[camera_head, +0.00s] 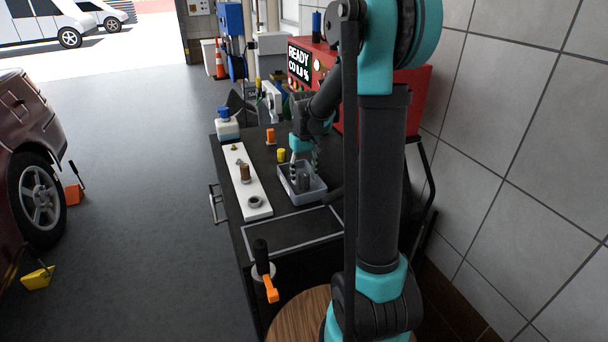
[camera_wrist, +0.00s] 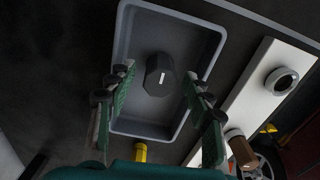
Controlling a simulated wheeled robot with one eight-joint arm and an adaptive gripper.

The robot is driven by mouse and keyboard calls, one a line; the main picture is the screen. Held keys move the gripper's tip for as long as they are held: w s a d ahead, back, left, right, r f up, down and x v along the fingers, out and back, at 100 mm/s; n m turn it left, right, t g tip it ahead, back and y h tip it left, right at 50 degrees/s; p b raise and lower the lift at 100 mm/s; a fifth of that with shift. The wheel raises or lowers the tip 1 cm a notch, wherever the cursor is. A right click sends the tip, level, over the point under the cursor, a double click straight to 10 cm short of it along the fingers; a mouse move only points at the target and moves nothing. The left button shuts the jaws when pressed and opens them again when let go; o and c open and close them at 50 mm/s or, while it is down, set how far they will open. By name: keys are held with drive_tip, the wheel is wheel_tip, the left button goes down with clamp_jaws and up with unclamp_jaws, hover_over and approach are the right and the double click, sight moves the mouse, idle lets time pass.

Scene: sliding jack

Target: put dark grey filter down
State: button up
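The dark grey filter (camera_wrist: 159,75) is inside the grey tray (camera_wrist: 120,38), with a small white mark on it. In the head view the filter (camera_head: 304,182) shows in the tray (camera_head: 312,199) on the dark worktop. My gripper (camera_wrist: 161,80) is open, with one green finger on each side of the filter. Gaps show between the filter and both fingers in the wrist view. My gripper (camera_head: 304,168) reaches down over the tray in the head view. Whether the filter rests on the tray floor is hard to tell.
A white board (camera_head: 243,177) left of the tray bears a brown cylinder (camera_head: 245,174) and a grey ring (camera_head: 255,202). A yellow piece (camera_head: 281,155) and an orange piece (camera_head: 270,136) stand behind the tray. A blue-capped bottle (camera_head: 227,125) is farther left. An outlined worktop area (camera_head: 292,232) in front is clear.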

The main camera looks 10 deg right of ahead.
sight(304, 174)
wheel_tip(304, 174, up, 12)
drive_tip(key=shift+r, duration=0.15)
idle(0.6)
